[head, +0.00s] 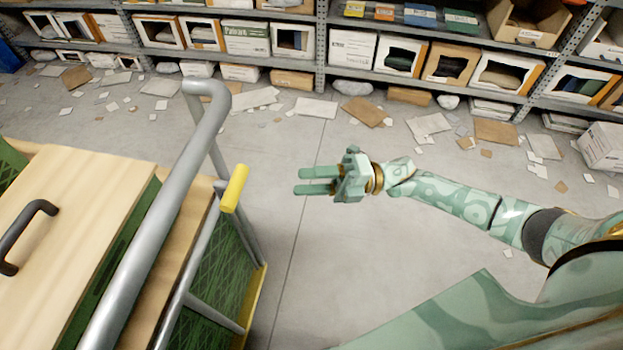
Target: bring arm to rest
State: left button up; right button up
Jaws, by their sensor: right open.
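My right arm (455,197) comes in from the right and reaches left above the grey floor, bent at the elbow. My right gripper (302,181) points left. Its two fingers are apart with nothing between them. It is clear of the cart rail to its left in the picture. My left gripper is not in view.
A cart with a grey tubular rail (190,160), a yellow grip (235,188) and a wooden top (70,220) with a black handle (28,235) fills the left. Racks with boxes (245,38) line the back. Cardboard and paper scraps (365,111) litter the floor before them.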

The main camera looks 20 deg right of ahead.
dwell(0.6)
